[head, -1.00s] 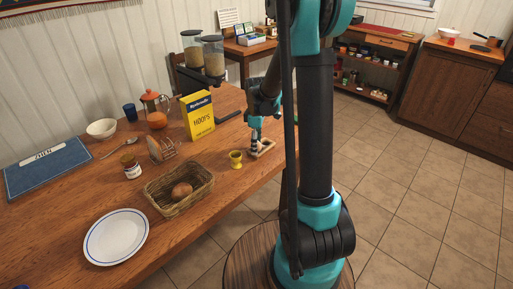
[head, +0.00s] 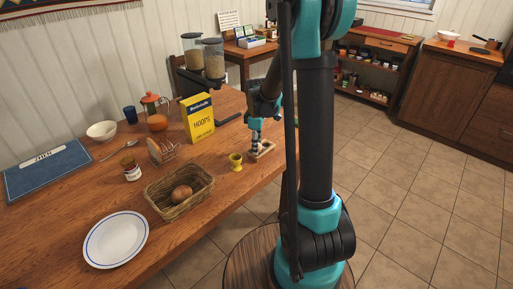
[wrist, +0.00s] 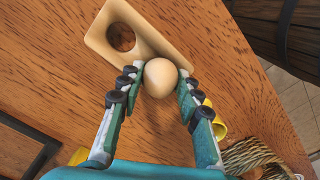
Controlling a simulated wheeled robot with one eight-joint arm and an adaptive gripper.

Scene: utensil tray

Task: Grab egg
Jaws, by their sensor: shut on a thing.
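A pale egg (wrist: 160,76) is between the two fingers of my gripper (wrist: 156,92) in the wrist view, and the fingers are shut on it. The egg is at one end of a light wooden holder (wrist: 152,38) that has a round open hole at its other end. I cannot tell whether the egg is seated in the holder or just above it. In the head view my gripper (head: 256,139) points down at the wooden holder (head: 267,150), and the held egg is hard to make out. A brown egg (head: 182,194) lies in the wicker basket (head: 160,207).
The table's edge (head: 232,208) is close to the holder and basket.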

